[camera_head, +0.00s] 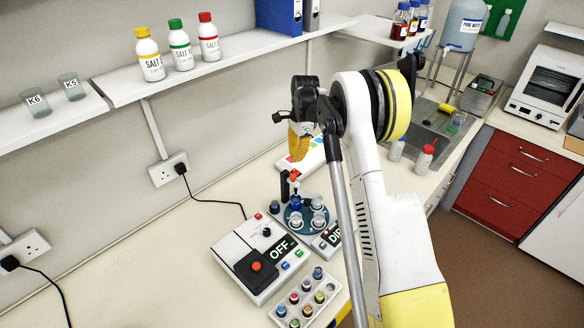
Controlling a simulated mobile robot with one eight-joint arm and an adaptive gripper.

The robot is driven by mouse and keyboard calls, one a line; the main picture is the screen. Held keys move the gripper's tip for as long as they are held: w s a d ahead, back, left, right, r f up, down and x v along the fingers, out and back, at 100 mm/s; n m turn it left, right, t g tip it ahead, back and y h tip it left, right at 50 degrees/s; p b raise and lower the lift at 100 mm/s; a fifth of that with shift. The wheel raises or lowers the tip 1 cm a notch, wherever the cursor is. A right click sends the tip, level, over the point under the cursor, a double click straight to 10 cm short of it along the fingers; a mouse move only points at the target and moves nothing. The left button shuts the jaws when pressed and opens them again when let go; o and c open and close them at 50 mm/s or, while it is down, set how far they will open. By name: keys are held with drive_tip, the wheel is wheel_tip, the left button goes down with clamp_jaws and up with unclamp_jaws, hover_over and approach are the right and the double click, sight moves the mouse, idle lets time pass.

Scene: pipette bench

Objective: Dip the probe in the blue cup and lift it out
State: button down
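A round dark teal carousel (308,229) on the bench carries several small cups. A blue cup (296,203) is at its back left side. A black upright with red parts (294,175), which looks like the probe's holder, stands just above and behind that cup. The probe's lower end is too small to tell, so I cannot tell whether it is in the cup. My gripper (299,148) hangs in the air above and behind the carousel, apart from it. Its yellow part points down, and its fingers are too small and partly hidden to read.
A white box marked OFF (237,247) and a box marked DIP (329,238) flank the carousel. A white rack of coloured vials (305,300) stands in front. A wall shelf (225,58) with bottles is behind. The bench at left is clear.

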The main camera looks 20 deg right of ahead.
sight(295, 180)
drive_tip(key=shift+w+d+f, duration=0.15)
drive_tip(key=shift+f, duration=0.15)
drive_tip(key=shift+f, duration=0.1)
drive_tip(key=shift+a+f+b, duration=0.2)
drive_tip(key=shift+f+b, duration=0.25)
drive_tip(key=shift+f, duration=1.25)
drive_tip(key=shift+a+f+b, duration=0.15)
drive_tip(key=shift+f+b, duration=0.3)
drive_tip(key=shift+f, duration=1.2)
wheel_tip(295, 180, down, 6)
drive_tip(key=b, duration=0.5)
drive_tip(key=shift+r, duration=0.25)
drive_tip(key=shift+d+r, duration=0.1)
drive_tip(key=shift+r, duration=0.1)
drive_tip(key=d, duration=0.1)
drive_tip(key=d+r, duration=0.1)
drive_tip(key=shift+d, duration=0.35)
drive_tip(key=shift+r, duration=0.1)
